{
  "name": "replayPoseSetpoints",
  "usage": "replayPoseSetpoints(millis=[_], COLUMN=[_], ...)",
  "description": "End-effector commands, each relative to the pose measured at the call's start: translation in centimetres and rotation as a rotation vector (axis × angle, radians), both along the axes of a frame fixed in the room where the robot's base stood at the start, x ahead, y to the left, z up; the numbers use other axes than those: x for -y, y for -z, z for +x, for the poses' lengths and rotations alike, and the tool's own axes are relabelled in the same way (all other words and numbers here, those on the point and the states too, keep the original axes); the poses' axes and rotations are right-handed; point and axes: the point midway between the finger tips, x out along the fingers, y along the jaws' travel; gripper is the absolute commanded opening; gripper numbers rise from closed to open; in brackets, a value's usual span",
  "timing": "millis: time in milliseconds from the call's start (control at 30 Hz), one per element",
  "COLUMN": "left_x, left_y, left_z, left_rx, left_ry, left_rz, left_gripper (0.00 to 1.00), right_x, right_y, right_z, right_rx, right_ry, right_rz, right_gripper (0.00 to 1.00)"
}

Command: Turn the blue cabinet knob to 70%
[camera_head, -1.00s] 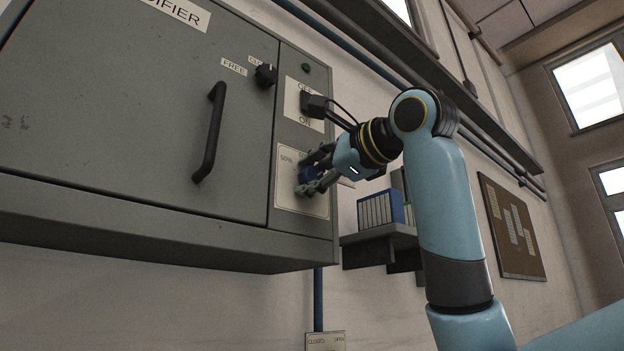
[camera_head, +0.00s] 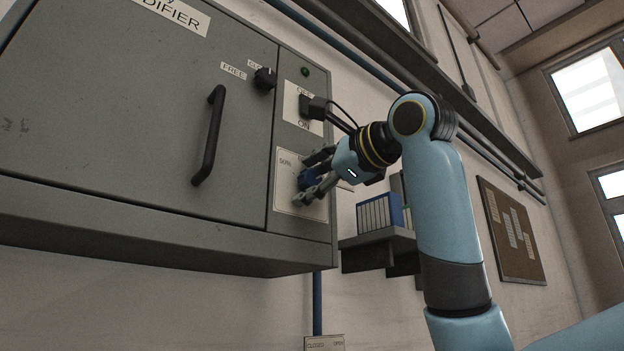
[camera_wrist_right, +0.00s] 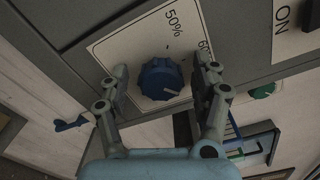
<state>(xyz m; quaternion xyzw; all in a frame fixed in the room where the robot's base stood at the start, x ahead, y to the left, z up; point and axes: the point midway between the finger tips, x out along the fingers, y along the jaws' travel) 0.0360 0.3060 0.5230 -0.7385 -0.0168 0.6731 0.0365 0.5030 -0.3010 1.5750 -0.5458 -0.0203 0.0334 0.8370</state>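The blue knob (camera_head: 307,179) sits on a pale dial plate on the grey cabinet's right panel. In the right wrist view the blue knob (camera_wrist_right: 160,79) shows whole, with a white mark at its lower right edge. The plate (camera_wrist_right: 125,47) reads 50%, with a partly hidden 60 to its right. My right gripper (camera_head: 318,178) is at the knob. In the wrist view its fingers (camera_wrist_right: 162,72) stand either side of the knob, spread, with gaps visible between them and it. My left gripper is not in view.
The cabinet's black door handle (camera_head: 209,135) and a small black knob (camera_head: 265,78) are left of the dial. A black switch (camera_head: 315,107) sits just above my right gripper. A shelf with blue binders (camera_head: 381,211) is below right.

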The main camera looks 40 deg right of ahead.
Motion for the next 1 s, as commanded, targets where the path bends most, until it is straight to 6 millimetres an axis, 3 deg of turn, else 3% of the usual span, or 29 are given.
replayPoseSetpoints(millis=[267,633,1000], left_x=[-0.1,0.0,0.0], left_y=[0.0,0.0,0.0], left_z=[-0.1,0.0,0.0], left_rx=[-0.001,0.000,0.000], left_ry=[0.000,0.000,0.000], left_rz=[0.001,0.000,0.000], left_gripper=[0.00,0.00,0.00], right_x=[0.2,0.6,0.6], right_y=[-0.1,-0.1,0.0], right_z=[-0.9,-6.7,-7.5], right_rx=[0.005,0.004,0.000], right_ry=[0.002,0.004,0.000], right_rz=[-0.002,-0.004,0.000], right_gripper=[0.64,0.64,0.64])
